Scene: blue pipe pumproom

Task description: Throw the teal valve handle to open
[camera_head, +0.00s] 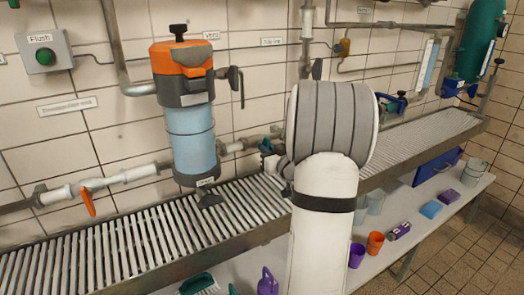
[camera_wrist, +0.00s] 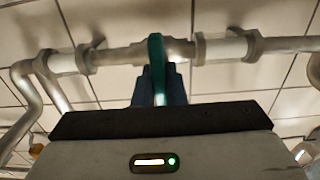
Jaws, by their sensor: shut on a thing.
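The teal valve handle (camera_wrist: 156,52) shows in the wrist view as a narrow upright bar in front of a grey metal pipe (camera_wrist: 120,56). My gripper (camera_wrist: 159,80) is shut on the handle, with its dark blue fingers on both sides of the handle's lower part. The upper part of the handle sticks out beyond the fingers, against the valve on the pipe. In the head view my arm hides most of the gripper and the handle. Only a small teal-blue bit shows at the arm's left edge, and I cannot tell which part it is.
A blue filter housing with an orange cap (camera_head: 190,125) stands left of my arm. An orange lever (camera_head: 87,201) hangs on the pipe farther left. A slatted metal grating (camera_head: 130,240) runs along the wall below. Purple and orange cups (camera_head: 375,243) stand on the lower shelf.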

